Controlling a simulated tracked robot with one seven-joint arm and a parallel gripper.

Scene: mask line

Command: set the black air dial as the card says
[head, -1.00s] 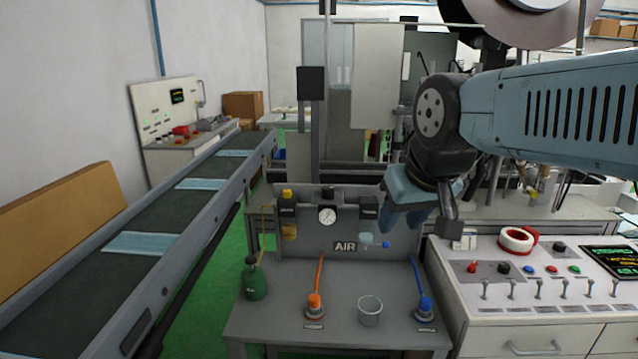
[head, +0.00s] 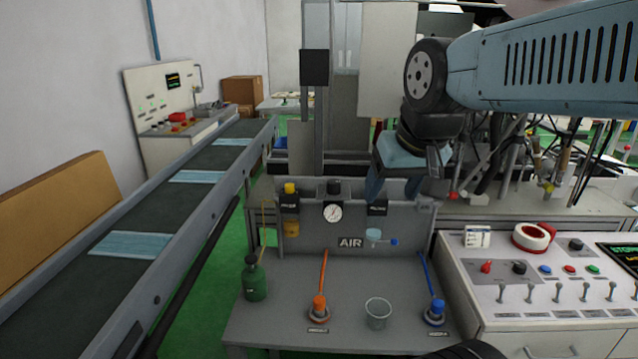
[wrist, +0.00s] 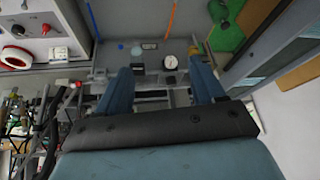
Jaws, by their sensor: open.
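The grey air panel (head: 290,240) bears an AIR label and a round white gauge (head: 333,212). A black dial (head: 334,187) stands at its top edge just above the gauge. My gripper (head: 395,190) points down at the panel's top edge, right of the dial and apart from it. Its fingers are open and empty. In the wrist view, my open gripper (wrist: 163,78) has the gauge (wrist: 171,62) beyond its fingertips. A small white card (head: 477,237) stands on the right console; its writing is too small to read. The dial's setting cannot be read.
A yellow-topped unit (head: 290,190) is left of the dial. A green bottle (head: 254,280), an orange tool (head: 319,305), a clear cup (head: 378,313) and a blue tool (head: 434,310) stand on the bench. The console (head: 560,310) is at right, the conveyor (head: 140,230) at left.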

